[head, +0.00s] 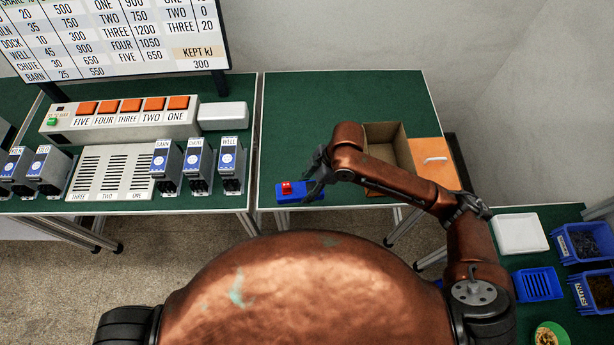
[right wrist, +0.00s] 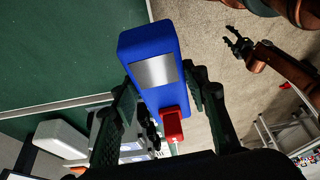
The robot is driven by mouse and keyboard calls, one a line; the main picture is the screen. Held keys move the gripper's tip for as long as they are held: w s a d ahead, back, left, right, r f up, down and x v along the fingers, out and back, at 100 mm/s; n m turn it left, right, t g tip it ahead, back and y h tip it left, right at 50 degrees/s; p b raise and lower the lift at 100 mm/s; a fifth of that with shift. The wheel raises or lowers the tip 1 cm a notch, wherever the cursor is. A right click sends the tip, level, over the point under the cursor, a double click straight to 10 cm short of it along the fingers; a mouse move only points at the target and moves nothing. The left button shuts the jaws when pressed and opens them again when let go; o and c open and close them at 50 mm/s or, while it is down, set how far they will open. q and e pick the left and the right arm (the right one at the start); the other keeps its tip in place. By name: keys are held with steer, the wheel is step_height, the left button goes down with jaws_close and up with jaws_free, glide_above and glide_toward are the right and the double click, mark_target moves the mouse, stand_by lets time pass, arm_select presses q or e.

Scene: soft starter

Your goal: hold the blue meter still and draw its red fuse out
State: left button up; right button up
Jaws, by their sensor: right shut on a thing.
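The blue meter (head: 305,190) is at the front edge of the right green table, below my right gripper (head: 316,178). In the right wrist view the meter (right wrist: 147,45) is a blue block with a blank silver plate. My right gripper (right wrist: 163,105) is shut on it, one dark finger along each side. The red fuse (head: 287,187) sits on the meter's left part in the head view. In the right wrist view the fuse (right wrist: 172,124) is at the meter's lower end, still against it. My left gripper (right wrist: 238,44) shows only in the right wrist view, empty, fingers apart, away from the meter.
An open cardboard box (head: 386,130) stands behind my right arm, beside an orange panel (head: 436,160). A grey unit with orange buttons (head: 122,120) and several meter-like modules (head: 231,167) stand on the left table. Blue bins (head: 585,243) are at far right.

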steer(key=shift+s+r, duration=0.35)
steer(key=shift+s, duration=0.4)
steer(key=shift+w, duration=0.1)
steer(key=w, duration=1.4)
steer(key=shift+d+p, duration=0.15)
steer(key=shift+p, duration=0.3)
steer(key=shift+f, duration=0.15)
steer(key=shift+f+b, duration=2.4)
steer(key=shift+f, duration=4)
steer(key=shift+r, duration=0.1)
